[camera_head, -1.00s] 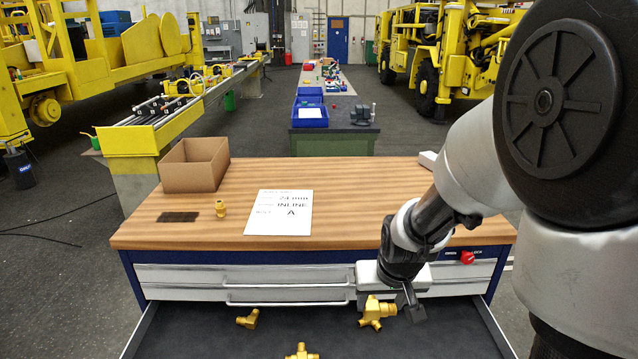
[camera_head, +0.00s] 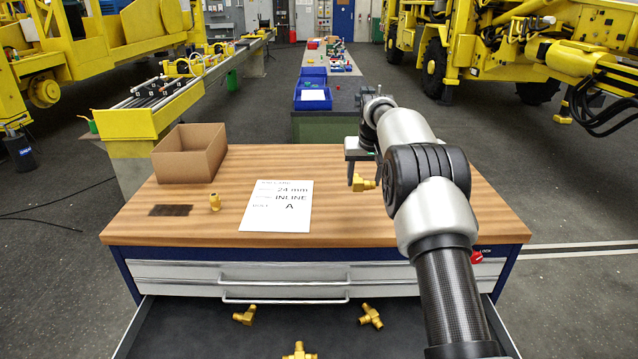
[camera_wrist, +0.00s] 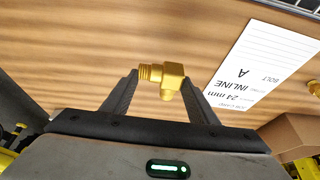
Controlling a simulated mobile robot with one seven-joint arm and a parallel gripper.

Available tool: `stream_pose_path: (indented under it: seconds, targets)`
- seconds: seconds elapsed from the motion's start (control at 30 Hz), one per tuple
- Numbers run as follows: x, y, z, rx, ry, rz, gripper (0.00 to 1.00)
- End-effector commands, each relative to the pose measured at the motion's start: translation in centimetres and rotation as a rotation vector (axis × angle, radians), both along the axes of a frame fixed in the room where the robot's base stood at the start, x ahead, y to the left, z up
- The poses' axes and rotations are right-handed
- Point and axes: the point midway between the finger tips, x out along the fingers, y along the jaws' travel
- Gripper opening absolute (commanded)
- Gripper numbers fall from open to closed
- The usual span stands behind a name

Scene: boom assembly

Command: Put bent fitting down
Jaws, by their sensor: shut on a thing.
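The bent fitting (camera_wrist: 168,76) is a brass elbow with a threaded end. In the wrist view it sits between the two fingers of my gripper (camera_wrist: 162,88), which is shut on it. In the head view my gripper (camera_head: 358,168) points down over the right part of the wooden worktop, with the brass bent fitting (camera_head: 362,184) at its fingertips. I cannot tell whether the fitting touches the wood. My arm hides part of the worktop on the right.
On the worktop (camera_head: 340,225) are a cardboard box (camera_head: 190,155), a small brass fitting (camera_head: 215,203), a dark patch (camera_head: 170,210) and a printed sheet (camera_head: 277,205). Several brass fittings, including a tee (camera_head: 371,316), lie in the open drawer (camera_head: 200,335). The wood between sheet and gripper is clear.

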Motion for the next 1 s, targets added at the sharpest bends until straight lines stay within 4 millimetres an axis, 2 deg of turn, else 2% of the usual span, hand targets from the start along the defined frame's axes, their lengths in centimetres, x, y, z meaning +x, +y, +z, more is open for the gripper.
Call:
stream_pose_path:
  seconds: [0.23,0.47,0.63,0.77,1.0]
  targets:
    - [0.2,0.0,-3.5,0.000,0.001,0.000,0.22]
    - [0.2,0.0,-6.0,0.000,0.001,0.000,0.22]
    - [0.2,0.0,-8.8,0.000,0.000,0.000,0.22]
    - [0.3,0.0,-9.7,0.000,-0.003,0.000,0.22]
    - [0.3,0.0,-9.8,0.000,-0.003,0.000,0.22]
